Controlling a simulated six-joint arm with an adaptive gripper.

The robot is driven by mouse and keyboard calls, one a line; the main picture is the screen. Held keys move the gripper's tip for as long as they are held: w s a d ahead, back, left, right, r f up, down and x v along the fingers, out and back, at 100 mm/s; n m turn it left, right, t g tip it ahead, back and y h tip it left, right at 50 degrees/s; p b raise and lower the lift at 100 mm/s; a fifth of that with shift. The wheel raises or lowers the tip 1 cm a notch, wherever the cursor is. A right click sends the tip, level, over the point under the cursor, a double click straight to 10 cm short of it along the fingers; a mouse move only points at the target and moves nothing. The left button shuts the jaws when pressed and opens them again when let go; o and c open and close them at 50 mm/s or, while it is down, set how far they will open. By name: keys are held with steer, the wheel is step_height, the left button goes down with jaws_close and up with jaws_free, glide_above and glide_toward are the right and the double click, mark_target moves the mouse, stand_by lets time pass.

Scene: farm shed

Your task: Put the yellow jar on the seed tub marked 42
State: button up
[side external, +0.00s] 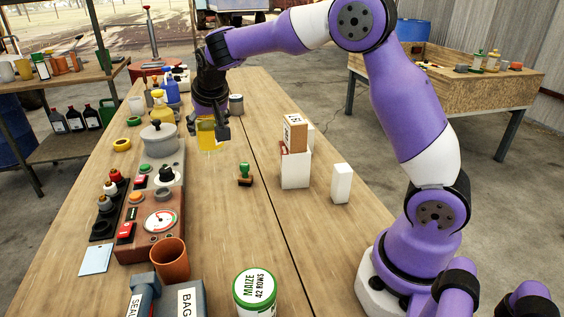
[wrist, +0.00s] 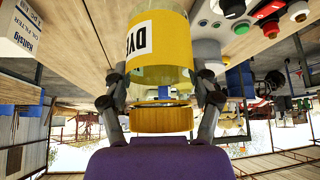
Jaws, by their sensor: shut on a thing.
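The yellow jar (side external: 208,135) is in my gripper (side external: 205,118), over the far part of the wooden table in the side view. The seed tub marked 42 (side external: 255,292) is white with a green rim, labelled "MAIZE 42 ROWS", at the table's near edge.
A box stack (side external: 295,165), a white block (side external: 341,183) and a green-handled stamp (side external: 245,174) stand mid-table. A control panel (side external: 152,210) lines the left, with a brown cup (side external: 170,260) nearer. Bare wood lies between stamp and tub.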

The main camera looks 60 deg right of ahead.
steer(key=s+a+r+n+y, duration=0.3)
steer(key=s+a+n, duration=0.3)
steer(key=a, duration=0.4)
steer(key=s+a+r+n+y, duration=0.35)
steer(key=s+a+n, duration=0.3)
steer(key=a, duration=0.35)
steer(key=s+a+r+n+g+y, duration=0.1)
steer(key=s+a+n+g+y, duration=0.2)
steer(key=s+n, duration=0.65)
steer(key=s+a+r+n+g, duration=0.1)
steer(key=s+a+n+g, duration=0.3)
steer(key=s, duration=1.1)
steer(key=n, duration=0.2)
glide_above(255, 284)
step_height(255, 284, down, 7)
steer(key=shift+f, duration=2)
